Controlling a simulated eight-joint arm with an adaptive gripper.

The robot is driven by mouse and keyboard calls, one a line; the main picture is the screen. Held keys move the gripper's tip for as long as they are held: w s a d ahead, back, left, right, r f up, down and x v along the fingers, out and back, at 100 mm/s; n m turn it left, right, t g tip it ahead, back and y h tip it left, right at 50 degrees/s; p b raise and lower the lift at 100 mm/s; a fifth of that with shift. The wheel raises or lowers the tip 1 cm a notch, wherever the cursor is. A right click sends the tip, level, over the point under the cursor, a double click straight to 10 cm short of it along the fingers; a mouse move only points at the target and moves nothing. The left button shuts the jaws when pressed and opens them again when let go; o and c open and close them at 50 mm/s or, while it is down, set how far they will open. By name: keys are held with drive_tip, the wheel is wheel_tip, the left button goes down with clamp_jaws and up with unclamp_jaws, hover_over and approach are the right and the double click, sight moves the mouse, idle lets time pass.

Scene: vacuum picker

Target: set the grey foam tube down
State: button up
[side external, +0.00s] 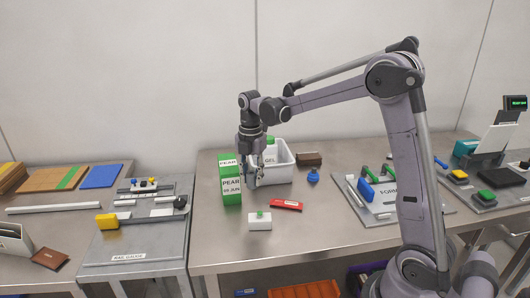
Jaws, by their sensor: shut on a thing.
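My gripper (251,163) points down over the middle table, just right of the green PEAR carton and in front of the white bin. It is shut on the grey foam tube (250,177), a small grey piece that shows below and between the fingers. The fingers hide most of the tube. I cannot tell whether its lower end touches the table.
The green PEAR carton (231,184) stands close on the left. The white bin (283,169) holds a GEL bottle (270,153). Bare steel table shows at the front right.

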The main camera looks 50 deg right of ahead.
drive_tip(key=s+d+m, duration=0.1)
drive_tip(key=s+d, duration=0.4)
drive_tip(key=s, duration=0.8)
drive_tip(key=s+d+m, duration=0.1)
drive_tip(key=s+d, duration=0.5)
drive_tip(key=s, duration=0.7)
drive_tip(key=w+a+f, duration=0.2)
drive_tip(key=w, duration=0.1)
drive_tip(key=w+a+f, duration=0.2)
drive_tip(key=w, duration=0.1)
drive_tip(key=w+a+f, duration=0.2)
drive_tip(key=w, duration=0.1)
drive_tip(key=shift+w+f, duration=0.1)
drive_tip(key=shift+w, duration=0.05)
drive_tip(key=shift+f, duration=2)
drive_tip(key=shift+f, duration=0.1)
drive_tip(key=o, duration=1)
drive_tip(key=shift+c, duration=0.2)
